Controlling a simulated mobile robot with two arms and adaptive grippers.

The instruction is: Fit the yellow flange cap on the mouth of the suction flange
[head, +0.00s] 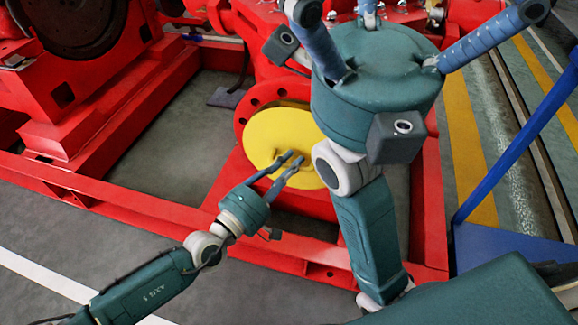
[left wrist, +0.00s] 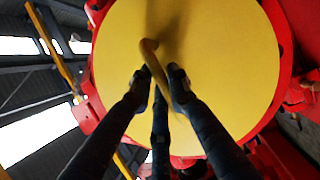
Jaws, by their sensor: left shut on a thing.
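The yellow flange cap (head: 280,138) is a round disc with a bent bar handle (left wrist: 152,62) on its face. My left gripper (head: 292,167) is shut on this handle; its fingers close around it in the left wrist view (left wrist: 160,85). The cap stands over the red suction flange (head: 243,112), whose rim with bolt holes shows at its upper left. The flange mouth is hidden behind the cap. I cannot tell whether the cap touches the flange or is fully seated. My right gripper (head: 400,18) is open and empty, its fingers spread, and hides the cap's right side.
The red pumpset base frame (head: 150,212) runs below and around the flange. Red machinery (head: 75,90) stands at the left. A blue bar (head: 515,140) slants at the right, near a yellow floor stripe (head: 468,150). Grey floor (head: 40,225) is clear at lower left.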

